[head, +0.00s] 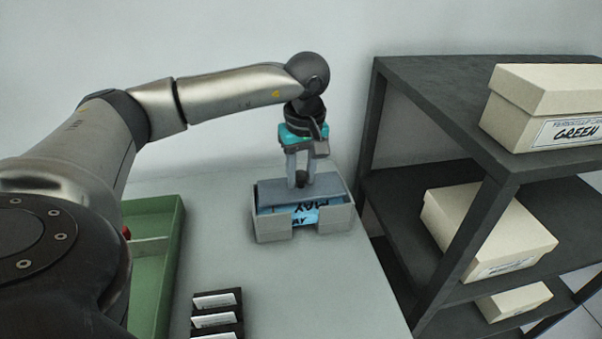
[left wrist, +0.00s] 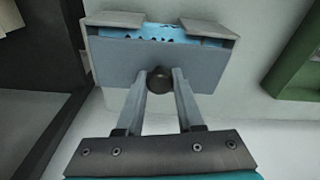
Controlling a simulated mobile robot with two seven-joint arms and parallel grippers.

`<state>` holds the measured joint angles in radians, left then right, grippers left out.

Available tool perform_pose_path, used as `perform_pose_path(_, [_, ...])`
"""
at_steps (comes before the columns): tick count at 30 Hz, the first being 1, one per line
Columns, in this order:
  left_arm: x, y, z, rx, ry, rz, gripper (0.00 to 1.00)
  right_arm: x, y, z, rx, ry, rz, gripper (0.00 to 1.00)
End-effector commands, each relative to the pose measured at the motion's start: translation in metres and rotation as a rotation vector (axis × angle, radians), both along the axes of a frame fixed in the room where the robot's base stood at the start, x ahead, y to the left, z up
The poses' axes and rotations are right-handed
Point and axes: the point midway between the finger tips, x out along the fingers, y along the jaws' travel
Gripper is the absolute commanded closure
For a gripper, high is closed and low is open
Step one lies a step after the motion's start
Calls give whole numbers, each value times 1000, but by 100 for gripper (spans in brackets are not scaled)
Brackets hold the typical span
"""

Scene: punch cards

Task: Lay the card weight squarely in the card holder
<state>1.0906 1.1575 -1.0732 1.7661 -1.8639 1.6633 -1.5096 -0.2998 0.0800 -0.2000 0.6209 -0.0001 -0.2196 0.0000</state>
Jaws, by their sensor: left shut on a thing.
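The card weight is a blue-grey plate (head: 275,192) with a small dark knob. It lies in or just over the card holder (head: 288,232), a light grey open-fronted box on the table. My left gripper (head: 301,180) points down and is shut on the knob. The left wrist view also shows the weight (left wrist: 125,68), the knob between my fingers (left wrist: 159,80) and the holder's front lip (left wrist: 205,27). Blue cards (head: 305,216) marked "MAY" show under the weight's front edge. I cannot tell whether the weight rests fully on them. My right gripper is not in view.
A green tray (head: 172,250) stands on the table at left, partly behind my arm. Small black label holders (head: 217,315) stand at the front. A dark shelf (head: 425,75) with cream boxes (head: 487,230) is close on the right. The table between is clear.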

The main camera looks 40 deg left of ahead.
Motion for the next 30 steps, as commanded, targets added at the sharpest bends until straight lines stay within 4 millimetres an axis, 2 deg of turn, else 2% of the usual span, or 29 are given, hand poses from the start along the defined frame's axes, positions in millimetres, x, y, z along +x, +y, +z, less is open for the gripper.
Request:
perform_pose_path(18, [0, 0, -31, 0, -2, 0, 100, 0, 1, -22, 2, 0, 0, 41])
perform_pose_path(28, [1, 0, -32, 0, -2, 0, 100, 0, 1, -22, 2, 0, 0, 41])
perform_pose_path(29, [1, 0, -32, 0, -2, 0, 62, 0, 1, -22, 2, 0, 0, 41])
perform_pose_path(30, [1, 0, -32, 0, -2, 0, 57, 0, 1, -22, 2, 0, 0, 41])
